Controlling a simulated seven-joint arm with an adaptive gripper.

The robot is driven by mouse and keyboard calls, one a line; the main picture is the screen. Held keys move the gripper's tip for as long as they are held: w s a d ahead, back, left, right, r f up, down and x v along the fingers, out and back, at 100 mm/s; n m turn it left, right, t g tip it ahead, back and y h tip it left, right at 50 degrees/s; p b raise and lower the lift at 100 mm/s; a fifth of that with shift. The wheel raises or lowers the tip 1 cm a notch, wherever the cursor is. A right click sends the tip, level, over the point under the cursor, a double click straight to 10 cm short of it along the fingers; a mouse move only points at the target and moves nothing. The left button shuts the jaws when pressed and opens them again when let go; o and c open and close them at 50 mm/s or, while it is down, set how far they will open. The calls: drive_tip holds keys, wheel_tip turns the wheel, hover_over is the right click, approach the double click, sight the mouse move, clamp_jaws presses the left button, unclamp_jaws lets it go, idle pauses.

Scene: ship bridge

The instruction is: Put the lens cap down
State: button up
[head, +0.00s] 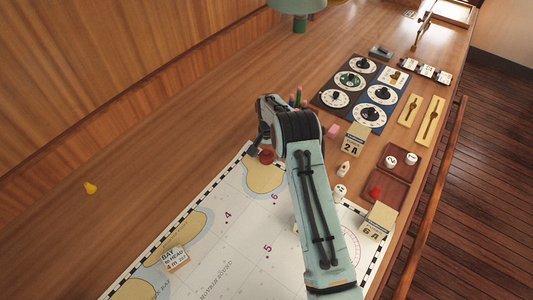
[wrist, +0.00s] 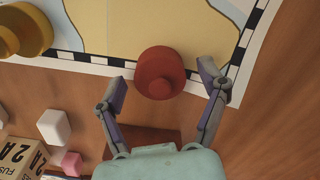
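My gripper (wrist: 163,80) is open, with one finger on each side of the cap. A gap shows between each finger and the cap, so it does not look gripped. The cap's underside is hidden. In the head view my arm hides most of the fingers.
The chart (head: 233,235) covers the near table. A brass round piece (wrist: 25,30) lies left of the cap in the wrist view. A box marked 2A (head: 354,139), a pink block (head: 333,131) and a dial panel (head: 360,92) stand to the right. Bare wood lies left of the chart.

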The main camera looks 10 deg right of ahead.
sight(266, 152)
drive_tip(key=s+r+n, duration=0.1)
drive_tip(key=s+r, duration=0.3)
drive_tip(key=r, duration=0.7)
drive_tip(key=s+r, duration=0.4)
drive_tip(key=r, duration=0.6)
drive_tip(key=s+r+n, duration=0.1)
drive_tip(key=s+n, duration=0.1)
drive_tip(key=s, duration=1.3)
drive_tip(key=s+r+n, duration=0.2)
drive_tip(key=s, duration=1.3)
drive_tip(key=shift+a+r+y, duration=0.25)
drive_tip(key=shift+y, duration=0.15)
